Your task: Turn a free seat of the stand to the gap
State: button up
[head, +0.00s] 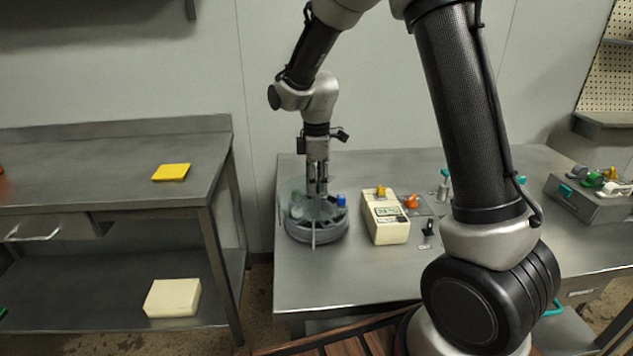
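The stand (316,233) is a round grey carousel with a clear, see-through guard around it, near the left end of the metal table. A blue-capped item (341,201) shows at its right side, and a pale greenish item (297,198) shows at its left behind the guard. My gripper (317,192) points straight down over the middle of the stand, with its fingertips inside the guard's outline. The fingers are too small and partly covered to tell whether they touch the stand or are shut. Which seats are free, and where the gap lies, I cannot make out clearly.
A grey box (592,198) with coloured items is at far right. A separate bench (110,180) at left holds a yellow pad (171,172).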

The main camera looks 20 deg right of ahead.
grip_shut()
jog(key=shift+m, duration=0.7)
jog(key=shift+m, duration=6)
jog(key=shift+w+m, duration=0.1)
jog(key=shift+m, duration=0.4)
grip_release()
